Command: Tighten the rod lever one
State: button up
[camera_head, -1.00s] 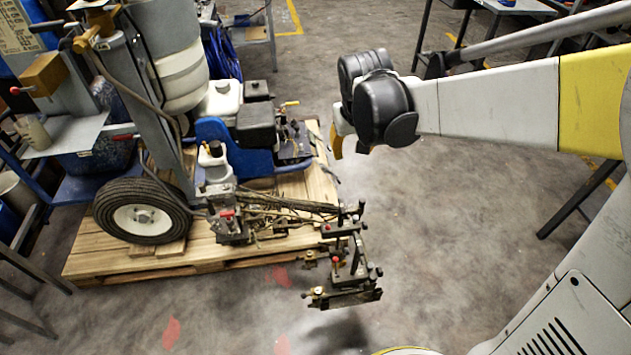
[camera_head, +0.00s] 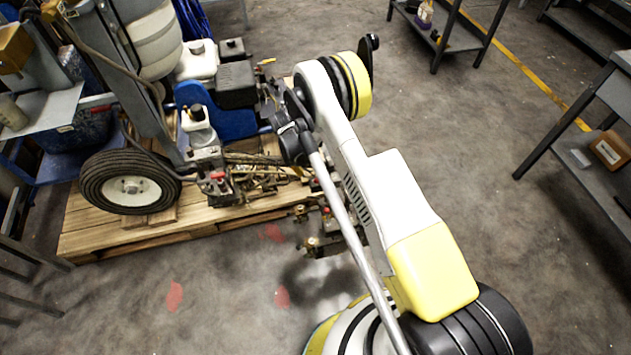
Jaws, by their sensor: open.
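The line striper stands on a wooden pallet (camera_head: 160,236) at the left. Its rod-and-clamp assembly (camera_head: 322,243) at the front right is partly covered by my arm. A bracket with a red knob (camera_head: 217,177) sits on the striper nearer the wheel. I cannot tell which part is rod lever one. My arm rises from the lower right, and its dark joint overlaps the right side of the striper. I cannot make out my gripper's fingers, and no contact between them and a lever shows.
The striper's tyre (camera_head: 130,182) and engine (camera_head: 237,84) are left of my arm. A shelf unit with a brown container (camera_head: 609,150) stands at the right. A dark table (camera_head: 440,40) stands at the back. The floor between is clear.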

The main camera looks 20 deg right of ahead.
aim_at(316, 180)
jog(key=b+x, duration=0.4)
jog(key=x, duration=0.6)
jog(key=shift+d+f, duration=0.1)
jog(key=shift+f, duration=0.05)
grip_shut()
